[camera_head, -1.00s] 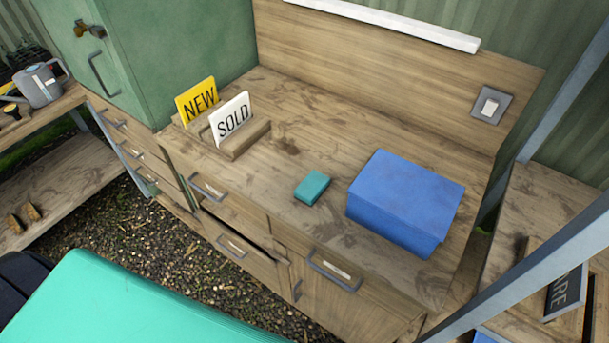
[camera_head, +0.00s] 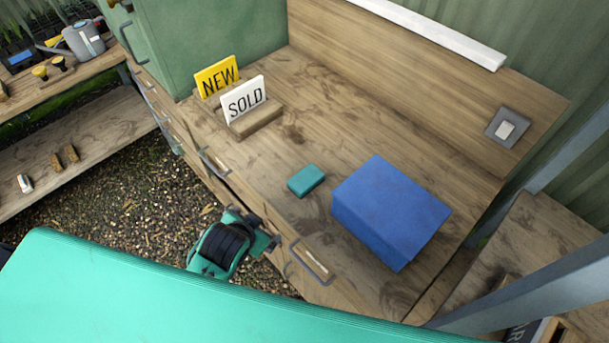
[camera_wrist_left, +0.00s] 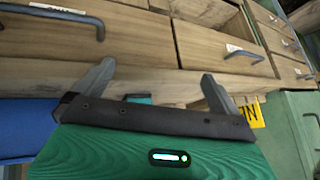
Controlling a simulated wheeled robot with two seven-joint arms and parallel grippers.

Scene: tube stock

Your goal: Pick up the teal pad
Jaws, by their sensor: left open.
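The teal pad (camera_head: 306,180) lies flat on the wooden counter (camera_head: 350,115), left of the blue box (camera_head: 390,210) with a small gap between them. My left gripper (camera_head: 254,228) is in front of the counter's drawers, short of the pad and apart from it. In the left wrist view, its two grey fingers (camera_wrist_left: 152,82) are spread with nothing held between them. A small part of the pad (camera_wrist_left: 138,98) shows there just beyond the dark palm edge, which hides the rest. My right gripper is not in view.
A wooden holder (camera_head: 256,120) with yellow NEW (camera_head: 215,77) and white SOLD (camera_head: 244,100) signs stands on the counter's left. A green cabinet (camera_head: 215,45) is behind it. Drawer handles (camera_head: 310,261) stick out along the counter front. The counter behind the pad is clear.

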